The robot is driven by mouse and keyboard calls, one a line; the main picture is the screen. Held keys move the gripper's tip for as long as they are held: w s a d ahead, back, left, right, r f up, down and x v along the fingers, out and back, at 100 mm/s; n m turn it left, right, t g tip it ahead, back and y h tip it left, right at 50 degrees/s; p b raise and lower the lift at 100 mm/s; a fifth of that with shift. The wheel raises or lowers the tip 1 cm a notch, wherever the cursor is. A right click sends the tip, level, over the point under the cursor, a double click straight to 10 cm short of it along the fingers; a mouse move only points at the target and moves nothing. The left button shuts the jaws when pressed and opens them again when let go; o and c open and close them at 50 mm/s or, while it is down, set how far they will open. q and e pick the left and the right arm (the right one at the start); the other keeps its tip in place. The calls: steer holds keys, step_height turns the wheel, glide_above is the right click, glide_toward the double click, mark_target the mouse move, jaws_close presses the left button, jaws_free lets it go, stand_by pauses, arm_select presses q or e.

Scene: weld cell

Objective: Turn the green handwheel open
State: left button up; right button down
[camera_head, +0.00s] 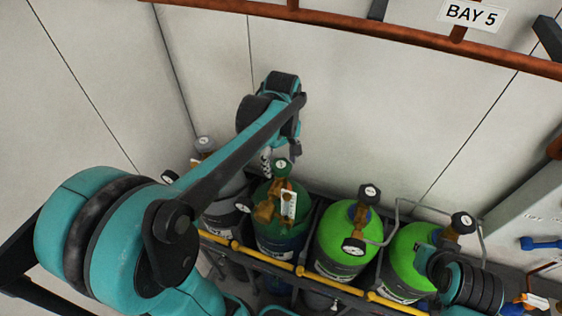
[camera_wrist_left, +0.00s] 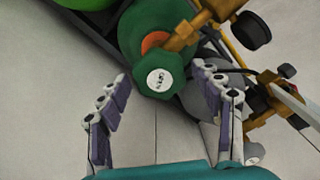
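The green handwheel (camera_head: 282,168) tops the brass valve of the dark green gas cylinder (camera_head: 268,207). In the left wrist view the handwheel (camera_wrist_left: 158,82) faces the camera, with a white round label at its centre. My left gripper (camera_head: 281,154) is just above it in the head view. In the left wrist view my left gripper (camera_wrist_left: 160,78) is open, its finger rows on either side of the handwheel with gaps showing. Whether the tips are level with the rim I cannot tell. My right gripper is not in view.
A yellow rail (camera_head: 265,255) runs in front. A white tag (camera_head: 289,203) hangs by the valve. A copper-coloured pipe (camera_head: 350,24) crosses the wall above.

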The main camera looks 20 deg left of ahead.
mark_target(281, 164)
arm_select(q)
step_height(281, 164, up, 12)
stand_by(0.7)
steer(key=shift+w, duration=0.1)
